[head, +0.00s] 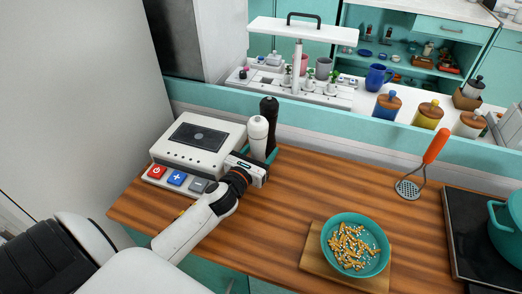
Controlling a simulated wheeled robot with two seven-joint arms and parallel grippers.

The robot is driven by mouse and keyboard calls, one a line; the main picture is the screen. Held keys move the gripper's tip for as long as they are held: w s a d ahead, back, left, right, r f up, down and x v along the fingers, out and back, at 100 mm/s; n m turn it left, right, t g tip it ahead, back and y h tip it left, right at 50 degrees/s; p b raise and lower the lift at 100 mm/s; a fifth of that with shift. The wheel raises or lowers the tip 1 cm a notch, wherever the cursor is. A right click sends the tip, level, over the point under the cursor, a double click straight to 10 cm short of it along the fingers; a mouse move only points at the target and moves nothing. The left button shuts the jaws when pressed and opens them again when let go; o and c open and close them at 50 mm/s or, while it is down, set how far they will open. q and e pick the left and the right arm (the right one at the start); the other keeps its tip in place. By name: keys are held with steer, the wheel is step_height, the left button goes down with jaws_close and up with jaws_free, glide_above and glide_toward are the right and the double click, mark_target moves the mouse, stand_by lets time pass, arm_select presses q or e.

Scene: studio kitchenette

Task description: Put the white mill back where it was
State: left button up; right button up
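The white mill (258,133) stands upright at the back of the wooden counter, just right of the white appliance. A black mill (269,115) stands close behind it and slightly to its right. My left gripper (262,163) is at the lower part of the white mill, reaching in from the front left. The gripper's body hides the mill's base. Teal pieces show beside the mill's lower part, and I cannot tell whether they are fingers or a holder. Whether the fingers are closed on the mill is not clear. My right gripper is not in view.
The white appliance (205,135) with red, blue and grey buttons stands close left of the mills. A teal bowl of food (330,232) sits on a wooden board at the front. A masher with an orange handle (435,146) and a stove are at right. The middle of the counter is clear.

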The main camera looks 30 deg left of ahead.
arm_select(q)
steer(key=shift+s+r, duration=0.1)
steer(key=shift+r, duration=0.05)
steer(key=s, duration=0.3)
steer(key=s+b, duration=0.1)
steer(key=s, duration=0.6)
steer(key=shift+s+d+r, duration=0.1)
steer(key=shift+s+d, duration=0.15)
steer(key=shift+d, duration=0.1)
steer(key=shift+s+r, duration=0.1)
steer(key=shift+s, duration=0.6)
